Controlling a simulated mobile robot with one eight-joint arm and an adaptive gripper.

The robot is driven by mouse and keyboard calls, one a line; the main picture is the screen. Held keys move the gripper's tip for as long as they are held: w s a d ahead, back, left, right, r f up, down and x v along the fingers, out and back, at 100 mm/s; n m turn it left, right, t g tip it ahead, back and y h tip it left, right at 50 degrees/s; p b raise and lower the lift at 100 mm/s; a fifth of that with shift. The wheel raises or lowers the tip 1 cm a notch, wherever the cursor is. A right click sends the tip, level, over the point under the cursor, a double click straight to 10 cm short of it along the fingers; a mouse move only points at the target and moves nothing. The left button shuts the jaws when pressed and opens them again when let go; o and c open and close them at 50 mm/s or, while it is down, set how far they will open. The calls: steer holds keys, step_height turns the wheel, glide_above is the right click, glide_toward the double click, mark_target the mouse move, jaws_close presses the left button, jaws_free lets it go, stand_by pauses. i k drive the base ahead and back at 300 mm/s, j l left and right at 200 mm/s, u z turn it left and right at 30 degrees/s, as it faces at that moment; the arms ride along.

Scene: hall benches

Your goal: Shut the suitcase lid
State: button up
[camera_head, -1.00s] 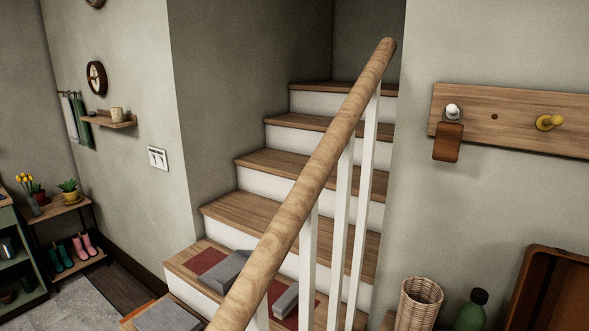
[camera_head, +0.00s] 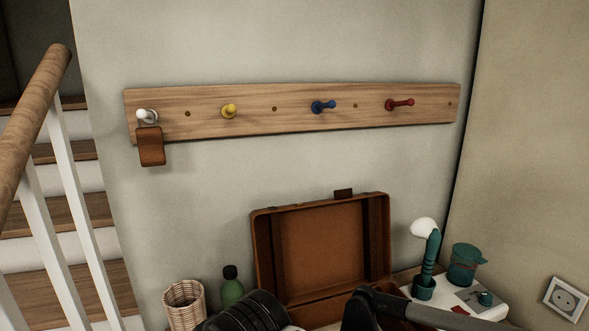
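A brown suitcase stands below the peg rail, its lid (camera_head: 322,246) raised upright close to the wall. A dark tab or handle sticks up from the lid's top edge. The suitcase's lower part (camera_head: 325,311) is mostly hidden behind my dark arm parts at the bottom of the picture. Dark parts of my arm show at the bottom middle, in front of the suitcase. My gripper's fingertips cannot be made out, so I cannot tell its opening or whether it touches the suitcase.
A wicker basket (camera_head: 184,303) and a green bottle (camera_head: 231,287) stand left of the suitcase. A brush in a green holder (camera_head: 424,288) and a teal jar (camera_head: 465,266) stand to its right. The peg rail (camera_head: 290,117) is above; the stair railing (camera_head: 30,130) is at far left.

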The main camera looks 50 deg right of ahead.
mark_target(303, 253)
steer(key=l+z, duration=0.15)
steer(key=z, duration=1.35)
